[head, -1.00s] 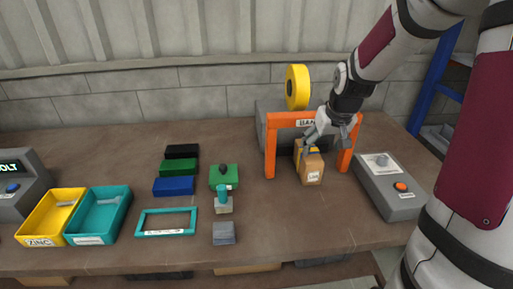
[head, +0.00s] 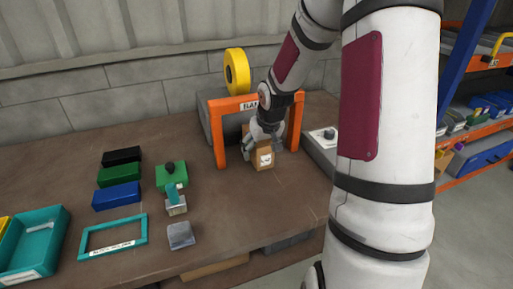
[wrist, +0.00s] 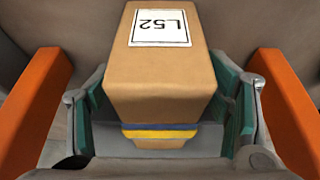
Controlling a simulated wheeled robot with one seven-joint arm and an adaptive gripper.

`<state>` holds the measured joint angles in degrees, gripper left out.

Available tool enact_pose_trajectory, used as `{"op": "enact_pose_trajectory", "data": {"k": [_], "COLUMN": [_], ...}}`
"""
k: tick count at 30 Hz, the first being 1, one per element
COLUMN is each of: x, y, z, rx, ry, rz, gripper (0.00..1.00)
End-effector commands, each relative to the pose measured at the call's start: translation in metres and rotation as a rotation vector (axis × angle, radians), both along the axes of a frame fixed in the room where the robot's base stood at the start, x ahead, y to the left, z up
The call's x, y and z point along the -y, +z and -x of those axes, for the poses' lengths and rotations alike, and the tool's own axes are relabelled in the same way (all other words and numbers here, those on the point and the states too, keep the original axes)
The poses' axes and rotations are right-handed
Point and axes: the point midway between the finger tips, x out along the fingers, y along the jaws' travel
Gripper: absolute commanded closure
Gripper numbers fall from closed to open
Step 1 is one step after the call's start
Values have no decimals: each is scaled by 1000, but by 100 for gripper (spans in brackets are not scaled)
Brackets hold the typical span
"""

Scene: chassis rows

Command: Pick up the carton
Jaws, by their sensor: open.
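The carton (head: 264,158) is a brown box with a white label, standing on the bench at the orange arch. In the wrist view the carton (wrist: 160,75) shows its label "L52" upside down and a blue and yellow band around its lower part in the picture. My gripper (head: 264,146) is at the carton from above. In the wrist view my gripper (wrist: 168,110) is open, with one teal-padded finger on each side of the carton. Narrow gaps seem to show beside it; contact is hard to tell.
The orange arch (head: 219,140) has posts close on both sides of my gripper. A grey control box (head: 323,150) stands to the right. Green and blue blocks (head: 117,196), a teal frame (head: 84,241) and a teal bin (head: 54,242) lie left.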

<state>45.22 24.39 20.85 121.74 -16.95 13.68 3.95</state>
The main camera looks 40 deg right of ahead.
Motion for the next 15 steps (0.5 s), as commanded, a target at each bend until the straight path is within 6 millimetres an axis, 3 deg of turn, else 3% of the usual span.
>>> {"op": "enact_pose_trajectory", "data": {"k": [4, 11, 12, 15], "x": [2, 3, 3, 3], "y": [-20, -22, -22, -22], "z": [-9, -9, -9, -9], "rx": [-1, 0, 0, 0], "ry": [1, 0, 0, 0], "rz": [0, 1, 1, 1], "gripper": [28, 28, 31, 53]}}
